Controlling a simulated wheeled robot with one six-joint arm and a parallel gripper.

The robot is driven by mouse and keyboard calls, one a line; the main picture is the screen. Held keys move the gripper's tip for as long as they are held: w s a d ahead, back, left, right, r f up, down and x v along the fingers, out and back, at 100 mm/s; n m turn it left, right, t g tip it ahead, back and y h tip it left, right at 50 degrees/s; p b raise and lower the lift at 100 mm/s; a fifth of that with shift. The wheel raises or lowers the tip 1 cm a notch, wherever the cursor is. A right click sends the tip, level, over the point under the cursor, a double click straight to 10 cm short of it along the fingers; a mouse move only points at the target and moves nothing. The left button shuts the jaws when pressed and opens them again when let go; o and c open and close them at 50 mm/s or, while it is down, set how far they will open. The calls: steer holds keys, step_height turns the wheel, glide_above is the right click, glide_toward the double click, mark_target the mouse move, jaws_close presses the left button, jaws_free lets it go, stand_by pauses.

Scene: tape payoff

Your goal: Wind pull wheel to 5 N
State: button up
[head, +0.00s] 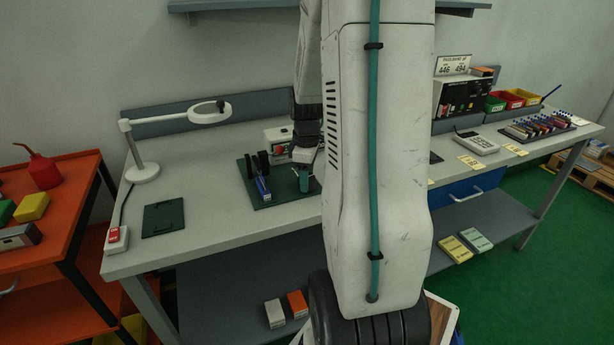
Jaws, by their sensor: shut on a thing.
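A small tape payoff rig stands on a dark green base plate (272,203) on the grey bench. It has a dark upright part at its left, a blue block (262,188) in front, and a pale box (277,136) with a red knob (280,150) behind. The wheel is mostly hidden by the gripper and too small to make out. No force reading can be read.
A magnifier lamp (147,170), a flat dark green mat (163,218) and a red switch (116,238) are at the bench's left. A black instrument (462,95), a grey keypad device (476,143) and coloured bins (507,99) stand at the right. My arm hides the bench's middle.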

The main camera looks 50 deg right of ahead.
steer(key=shift+m, duration=0.4)
steer(key=o, duration=1)
step_height(320, 180, up, 8)
steer(key=shift+f, duration=0.1)
stand_by(0.5)
